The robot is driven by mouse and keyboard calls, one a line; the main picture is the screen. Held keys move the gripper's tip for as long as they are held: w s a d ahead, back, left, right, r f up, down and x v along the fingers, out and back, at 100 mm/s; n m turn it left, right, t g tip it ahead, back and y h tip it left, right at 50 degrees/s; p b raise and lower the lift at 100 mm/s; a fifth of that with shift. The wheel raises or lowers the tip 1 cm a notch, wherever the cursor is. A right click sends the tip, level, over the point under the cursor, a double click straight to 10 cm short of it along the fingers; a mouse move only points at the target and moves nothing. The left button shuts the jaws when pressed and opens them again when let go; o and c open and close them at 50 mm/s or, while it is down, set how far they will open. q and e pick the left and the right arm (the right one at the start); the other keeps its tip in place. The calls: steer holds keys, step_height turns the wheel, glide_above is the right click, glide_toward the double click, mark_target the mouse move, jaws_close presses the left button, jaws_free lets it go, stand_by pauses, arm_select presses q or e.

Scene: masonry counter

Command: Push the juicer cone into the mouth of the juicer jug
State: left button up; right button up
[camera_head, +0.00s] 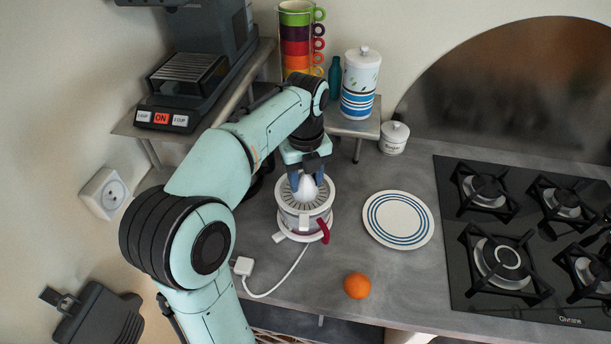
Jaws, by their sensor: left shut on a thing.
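The juicer jug (303,222) stands upright on the grey counter, white with a red handle at its front right. The white ribbed juicer cone (306,190) is over the jug's mouth, and its skirt appears to lie at the jug's rim. I cannot tell whether it is fully seated. My left gripper (308,182) comes down from above and is shut on the cone's upper part, with a finger on each side. My right gripper is not in view.
A striped plate (398,219) and an orange (357,285) lie right of the juicer. A white cord with a plug (244,266) trails in front. A gas hob (520,240) fills the right. A raised shelf (352,127) holds stacked cups (296,40) and a canister (359,85).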

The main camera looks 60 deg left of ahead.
arm_select(q)
steer(key=shift+f+b, duration=0.5)
steer(key=shift+f, duration=0.25)
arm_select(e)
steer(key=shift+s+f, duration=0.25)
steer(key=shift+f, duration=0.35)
arm_select(q)
steer(key=shift+r, duration=0.1)
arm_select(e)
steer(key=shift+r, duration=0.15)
arm_select(q)
steer(key=shift+r+p, duration=0.7)
steer(key=shift+p, duration=0.05)
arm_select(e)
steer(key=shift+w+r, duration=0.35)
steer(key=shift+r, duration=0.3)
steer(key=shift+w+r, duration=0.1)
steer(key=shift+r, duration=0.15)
arm_select(q)
steer(key=shift+f+b, duration=0.35)
steer(key=shift+f, duration=0.4)
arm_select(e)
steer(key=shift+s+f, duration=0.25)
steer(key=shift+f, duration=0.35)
arm_select(q)
steer(key=o, duration=1.1)
